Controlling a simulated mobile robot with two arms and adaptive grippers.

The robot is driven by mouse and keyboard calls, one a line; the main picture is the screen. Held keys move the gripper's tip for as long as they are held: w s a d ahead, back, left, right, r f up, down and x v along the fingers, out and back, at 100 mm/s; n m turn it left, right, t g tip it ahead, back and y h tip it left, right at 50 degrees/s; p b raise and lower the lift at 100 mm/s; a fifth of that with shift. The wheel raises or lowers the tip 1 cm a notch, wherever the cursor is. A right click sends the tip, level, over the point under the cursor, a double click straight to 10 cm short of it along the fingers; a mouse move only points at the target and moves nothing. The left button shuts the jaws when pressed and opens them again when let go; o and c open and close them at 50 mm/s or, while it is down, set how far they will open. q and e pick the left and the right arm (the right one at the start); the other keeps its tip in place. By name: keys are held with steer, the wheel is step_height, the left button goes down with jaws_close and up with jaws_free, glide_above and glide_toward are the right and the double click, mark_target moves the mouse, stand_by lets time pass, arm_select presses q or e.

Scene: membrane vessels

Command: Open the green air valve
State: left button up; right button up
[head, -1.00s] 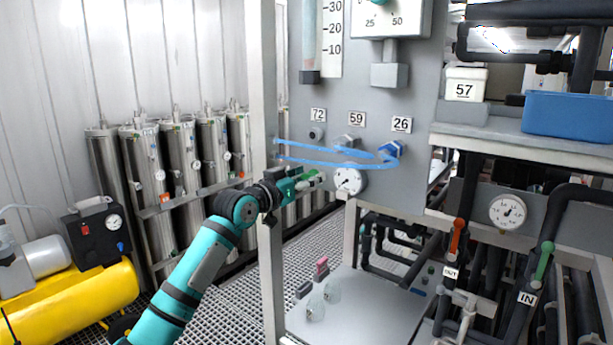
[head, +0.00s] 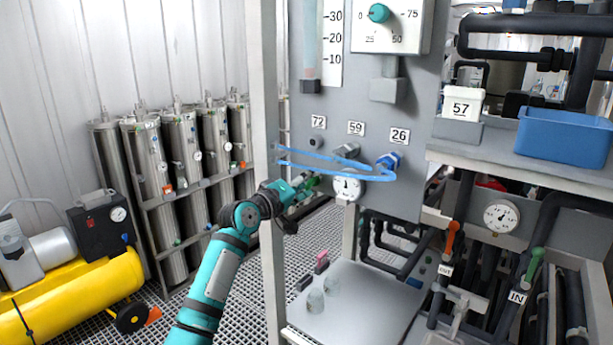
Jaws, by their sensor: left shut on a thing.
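The green air valve handle (head: 312,182) shows just left of a small round gauge (head: 347,187), low on the grey panel. Only a little green is visible because my left gripper (head: 303,186) covers most of it. My left gripper is shut on this handle, with the teal arm reaching up from the bottom of the head view. The small gauge's needle points about straight up. My right gripper is not in view.
Blue tubing (head: 330,167) loops across the panel just above the gripper. A frame post (head: 265,120) stands close to my left arm. Glass vessels (head: 316,300) sit on the shelf below. Another green handle (head: 534,265) is on the IN pipe at the right.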

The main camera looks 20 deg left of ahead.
arm_select(q)
steer(key=shift+n+p, duration=1.15)
steer(key=shift+n, duration=0.75)
steer(key=o, duration=1.2)
steer(key=shift+c, duration=0.2)
steer(key=v, duration=1.2)
